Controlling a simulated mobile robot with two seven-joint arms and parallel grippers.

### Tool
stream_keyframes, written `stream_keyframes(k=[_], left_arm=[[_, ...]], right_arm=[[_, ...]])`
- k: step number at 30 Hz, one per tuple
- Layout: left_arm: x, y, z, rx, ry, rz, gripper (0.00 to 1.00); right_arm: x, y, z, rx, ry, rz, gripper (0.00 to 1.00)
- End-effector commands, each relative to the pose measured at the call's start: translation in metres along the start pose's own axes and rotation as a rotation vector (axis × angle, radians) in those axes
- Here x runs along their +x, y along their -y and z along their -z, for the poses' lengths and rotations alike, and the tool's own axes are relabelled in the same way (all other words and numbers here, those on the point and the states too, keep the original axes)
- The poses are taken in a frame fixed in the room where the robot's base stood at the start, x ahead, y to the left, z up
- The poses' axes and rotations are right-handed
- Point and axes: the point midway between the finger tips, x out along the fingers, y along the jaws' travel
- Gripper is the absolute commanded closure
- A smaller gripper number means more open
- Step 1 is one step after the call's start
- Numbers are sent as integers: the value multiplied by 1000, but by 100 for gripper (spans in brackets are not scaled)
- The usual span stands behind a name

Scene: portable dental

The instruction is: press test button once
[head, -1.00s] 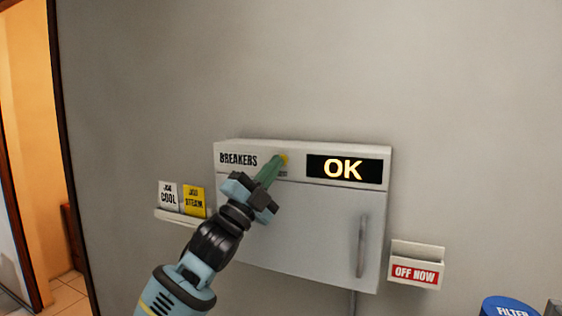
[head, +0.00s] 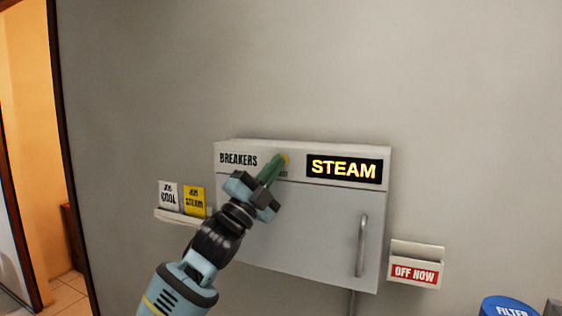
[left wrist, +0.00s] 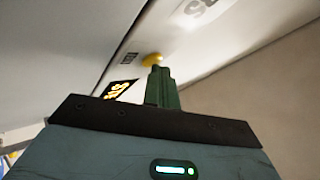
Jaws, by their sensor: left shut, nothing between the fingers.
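The yellow test button (head: 285,160) is on the upper strip of the breaker box (head: 300,230), between the word BREAKERS and the display. It also shows in the left wrist view (left wrist: 152,59). The display (head: 344,169) reads STEAM in yellow letters. My left gripper (head: 276,164) is shut and empty, its green fingertips at the button. In the left wrist view the fingertips (left wrist: 160,72) overlap the button's lower edge; I cannot tell whether they touch it. My right gripper is not in view.
A small ledge (head: 178,217) left of the box holds a white COOL card (head: 168,195) and a yellow STEAM card (head: 194,201). An OFF NOW holder (head: 416,250) hangs to the right. A blue FILTER container (head: 508,307) stands at lower right. The wall above is clear.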

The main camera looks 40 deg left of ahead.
Motion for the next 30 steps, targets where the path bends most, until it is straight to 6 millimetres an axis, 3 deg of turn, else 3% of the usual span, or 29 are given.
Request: stream_keyframes(k=[30], left_arm=[[-22,17,17,-1,-1,1,100]], right_arm=[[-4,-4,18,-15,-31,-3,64]])
